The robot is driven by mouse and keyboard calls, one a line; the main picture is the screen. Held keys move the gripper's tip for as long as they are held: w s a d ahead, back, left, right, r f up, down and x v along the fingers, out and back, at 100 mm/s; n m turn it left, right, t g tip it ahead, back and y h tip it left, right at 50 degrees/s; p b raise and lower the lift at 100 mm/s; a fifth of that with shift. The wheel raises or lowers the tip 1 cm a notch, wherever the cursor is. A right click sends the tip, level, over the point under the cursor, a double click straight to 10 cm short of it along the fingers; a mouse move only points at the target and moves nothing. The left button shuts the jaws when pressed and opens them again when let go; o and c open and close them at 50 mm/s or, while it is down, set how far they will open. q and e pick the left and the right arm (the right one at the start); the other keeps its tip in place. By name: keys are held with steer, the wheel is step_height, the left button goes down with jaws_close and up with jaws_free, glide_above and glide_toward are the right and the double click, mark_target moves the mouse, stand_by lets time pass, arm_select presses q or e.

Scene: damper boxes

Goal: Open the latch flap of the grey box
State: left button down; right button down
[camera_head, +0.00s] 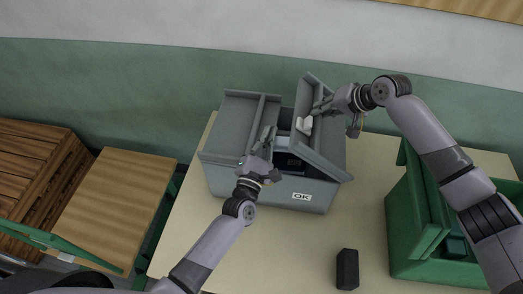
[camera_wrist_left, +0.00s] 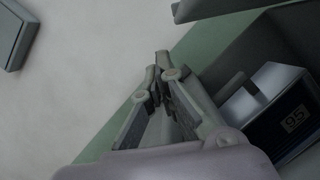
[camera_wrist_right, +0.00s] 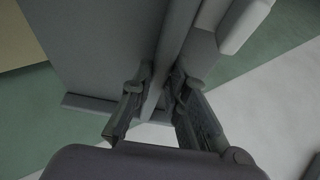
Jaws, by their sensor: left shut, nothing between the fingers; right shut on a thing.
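The grey box (camera_head: 258,187) with an "OK" label stands on the table. Its latch flap (camera_head: 318,135), with a pale latch piece (camera_head: 304,125), is tilted up on the right side. My right gripper (camera_head: 320,107) is shut on the ridge along this flap; the right wrist view shows the fingers (camera_wrist_right: 158,92) on either side of the ridge. My left gripper (camera_head: 268,135) is shut and empty above the opening, beside the left flap (camera_head: 235,122), which lies about flat. In the left wrist view its fingertips (camera_wrist_left: 163,65) are together. A dark blue item (camera_wrist_left: 283,118) marked "95" shows inside the box.
A green box (camera_head: 420,255) with a raised lid stands at the right, under my right arm. A small black block (camera_head: 347,268) lies near the front.

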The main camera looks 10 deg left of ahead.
arm_select(q)
steer(key=shift+d+r, duration=0.6)
steer(key=shift+r, duration=0.2)
steer(key=shift+d+r, duration=0.55)
steer(key=shift+r, duration=0.25)
steer(key=shift+d+r, duration=0.45)
steer(key=shift+r, duration=0.15)
arm_select(e)
steer(key=shift+d, duration=0.1)
steer(key=c, duration=1.6)
jaws_free()
steer(key=shift+o, duration=0.2)
steer(key=shift+r, duration=0.1)
